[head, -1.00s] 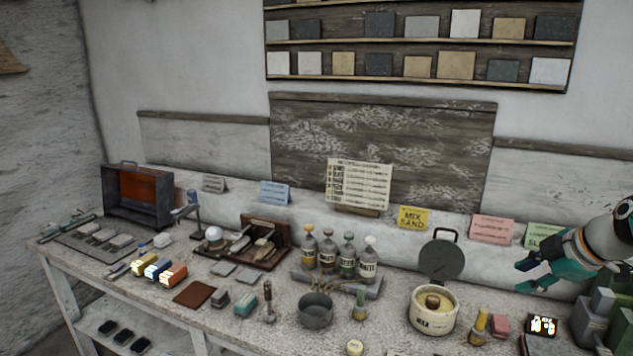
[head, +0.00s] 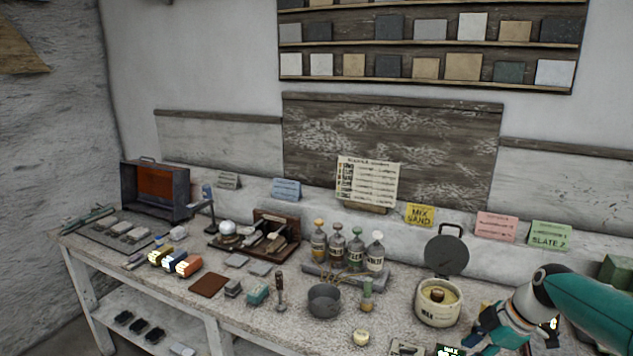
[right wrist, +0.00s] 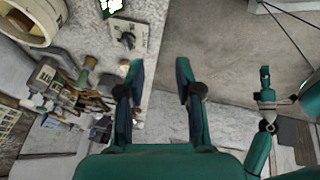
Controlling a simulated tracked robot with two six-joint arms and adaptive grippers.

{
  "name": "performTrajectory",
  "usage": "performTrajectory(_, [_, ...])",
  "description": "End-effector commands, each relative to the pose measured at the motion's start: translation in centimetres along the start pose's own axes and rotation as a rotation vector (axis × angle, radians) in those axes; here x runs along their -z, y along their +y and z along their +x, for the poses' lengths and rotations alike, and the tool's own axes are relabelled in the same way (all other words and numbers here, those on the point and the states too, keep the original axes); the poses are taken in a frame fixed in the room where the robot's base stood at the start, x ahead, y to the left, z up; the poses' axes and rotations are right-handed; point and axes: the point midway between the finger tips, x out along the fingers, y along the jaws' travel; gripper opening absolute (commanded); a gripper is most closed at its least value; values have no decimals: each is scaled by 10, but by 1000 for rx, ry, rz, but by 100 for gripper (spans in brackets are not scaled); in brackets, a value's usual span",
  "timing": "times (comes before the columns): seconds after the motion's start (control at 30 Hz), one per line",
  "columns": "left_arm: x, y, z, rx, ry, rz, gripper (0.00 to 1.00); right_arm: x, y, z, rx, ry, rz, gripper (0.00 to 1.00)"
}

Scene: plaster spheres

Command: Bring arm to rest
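My right arm comes in from the right in the head view. Its teal gripper (head: 480,338) is low at the right, in front of the cream wax pot (head: 437,313) in the picture. In the right wrist view the two fingers of the right gripper (right wrist: 158,75) are spread apart with nothing between them. Beyond them lie the bench's edge and bare floor. Part of my other arm shows at the right of that view, with a small dark and teal end, the left gripper (right wrist: 265,80). Its finger state is unclear. The left gripper is outside the head view.
The bench (head: 215,320) is crowded with bottles (head: 337,248), a grey bowl (head: 324,301), a tool rack (head: 270,238) and a red-lined metal box (head: 155,190). Cards stand along the wall, including a green one (head: 550,236). The floor (right wrist: 225,50) beside the bench looks clear.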

Motion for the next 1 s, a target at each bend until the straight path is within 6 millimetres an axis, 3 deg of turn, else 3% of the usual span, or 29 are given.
performTrajectory(0.03, [0, 0, 0, 0, 0, 0, 40, 3, -17, 32, 61, 3, 13, 35])
performTrajectory(0.1, [0, 0, 0, 0, 1, 0, 40, 8, -45, 75, 135, 3, 51, 35])
performTrajectory(0.17, [0, 0, 0, 0, 1, 0, 40, 12, -73, 112, 197, -3, 97, 35])
performTrajectory(0.3, [0, 0, 0, 0, 1, 0, 40, 18, -150, 187, 314, -41, 252, 35])
performTrajectory(0.37, [0, 0, 0, 0, 1, 0, 40, 21, -188, 213, 357, -66, 333, 35])
performTrajectory(0.5, [0, 0, 0, 0, 1, 0, 40, 24, -288, 255, 428, -148, 579, 35])
performTrajectory(0.6, [0, 0, 0, 0, 1, 0, 40, 26, -359, 266, 431, -219, 819, 35])
performTrajectory(0.63, [0, 0, 0, 0, 1, 0, 40, 26, -373, 266, 416, -235, 896, 35])
performTrajectory(0.7, [0, 0, 0, 0, 1, 0, 40, 25, -394, 264, 367, -254, 1068, 35])
performTrajectory(0.77, [0, 0, 0, 0, 0, 0, 40, 25, -396, 262, 307, -251, 1205, 35])
performTrajectory(1.0, [0, 0, 0, 0, 1, 0, 40, 26, -368, 270, 144, -178, 1527, 35])
